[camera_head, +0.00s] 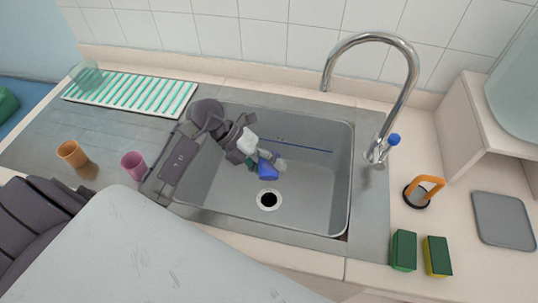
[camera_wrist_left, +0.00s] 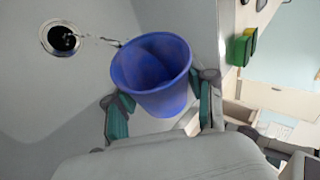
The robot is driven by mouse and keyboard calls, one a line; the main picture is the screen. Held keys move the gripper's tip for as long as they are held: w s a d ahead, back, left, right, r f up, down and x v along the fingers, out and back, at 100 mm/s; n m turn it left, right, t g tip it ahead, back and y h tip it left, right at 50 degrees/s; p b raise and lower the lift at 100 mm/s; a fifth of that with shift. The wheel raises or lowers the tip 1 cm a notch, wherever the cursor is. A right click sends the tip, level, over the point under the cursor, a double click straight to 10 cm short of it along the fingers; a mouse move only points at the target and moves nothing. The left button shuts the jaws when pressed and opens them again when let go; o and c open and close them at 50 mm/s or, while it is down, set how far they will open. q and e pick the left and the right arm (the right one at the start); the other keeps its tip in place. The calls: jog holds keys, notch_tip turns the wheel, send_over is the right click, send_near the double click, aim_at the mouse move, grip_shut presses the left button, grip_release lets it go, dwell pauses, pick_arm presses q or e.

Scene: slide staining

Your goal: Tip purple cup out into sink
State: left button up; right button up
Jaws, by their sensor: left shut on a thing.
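A blue-violet cup (camera_head: 268,171) is held over the sink basin (camera_head: 318,195), above and beside the drain (camera_head: 269,200). My left gripper (camera_head: 266,161) is shut on it. In the left wrist view the cup (camera_wrist_left: 155,80) sits between the two green-padded fingers of the left gripper (camera_wrist_left: 163,90). Its open mouth and bare-looking inside show there, and the cup looks tilted. The drain (camera_wrist_left: 61,39) lies beyond it, with a thin dark broken streak between drain and cup. My right gripper is not in view.
A pink-purple cup (camera_head: 133,165) and an orange cup (camera_head: 72,153) stand left of the sink. The faucet (camera_head: 401,95) rises behind its right end. Green sponges (camera_head: 404,250) lie at right. A striped drying mat (camera_head: 130,93) lies at back left.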

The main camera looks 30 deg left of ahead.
pick_arm(q)
jog(key=shift+w+a+r+g, duration=0.2)
jog(key=shift+w+g, duration=0.1)
jog(key=shift+w, duration=0.1)
jog(key=shift+w+r+h, duration=0.1)
jog(key=shift+h, duration=0.2)
jog(key=shift+n+p, duration=0.3)
jog(key=shift+w+a+r+n+g+h+p, duration=0.25)
jog(key=shift+r+n+g+h+p, duration=0.15)
jog(key=shift+g+p, duration=0.4)
jog(key=shift+g, duration=0.3)
jog(key=shift+w+r+h, duration=0.1)
jog(key=shift+h, duration=0.2)
